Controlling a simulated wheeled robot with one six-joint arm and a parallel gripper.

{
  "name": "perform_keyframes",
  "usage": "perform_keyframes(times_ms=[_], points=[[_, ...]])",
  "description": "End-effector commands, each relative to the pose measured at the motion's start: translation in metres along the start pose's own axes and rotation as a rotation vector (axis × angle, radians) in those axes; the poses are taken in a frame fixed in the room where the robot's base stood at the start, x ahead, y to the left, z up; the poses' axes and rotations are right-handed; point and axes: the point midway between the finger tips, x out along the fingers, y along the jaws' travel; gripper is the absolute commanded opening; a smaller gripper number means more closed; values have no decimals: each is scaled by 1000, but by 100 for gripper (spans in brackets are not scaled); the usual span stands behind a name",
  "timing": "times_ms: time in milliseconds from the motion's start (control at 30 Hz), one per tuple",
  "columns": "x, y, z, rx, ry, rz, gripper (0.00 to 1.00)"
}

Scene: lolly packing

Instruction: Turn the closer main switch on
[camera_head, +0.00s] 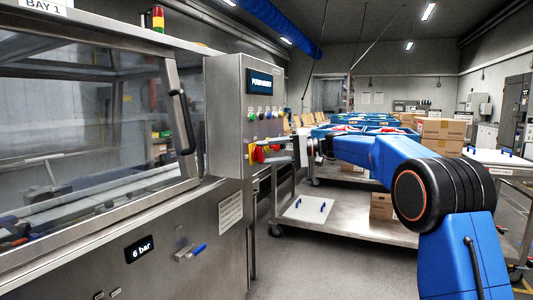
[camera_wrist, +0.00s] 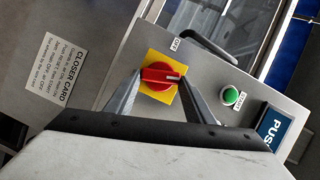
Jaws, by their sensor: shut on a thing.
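The closer main switch (camera_wrist: 160,78) is a red rotary knob on a yellow square plate. A white mark on the knob points to the right in the wrist view. An OFF label (camera_wrist: 175,44) sits above the plate there; I cannot see an ON label. My gripper (camera_wrist: 163,82) has one finger on each side of the knob and is shut on it. In the head view the red and yellow switch (camera_head: 257,154) shows low on the steel control box (camera_head: 226,110), with my gripper (camera_head: 272,150) reaching it from the right.
A green START button (camera_wrist: 231,96) is beside the switch. Colored buttons (camera_head: 264,115) and a display (camera_head: 260,81) are higher on the box. A closer card (camera_wrist: 64,71) is on the cabinet below. A steel cart (camera_head: 345,222) stands behind my arm.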

Motion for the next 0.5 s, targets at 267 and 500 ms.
perform_keyframes(times_ms=[267,500], points=[[0,4,0,180,1,-73,26],[0,5,0,267,1,-110,26]])
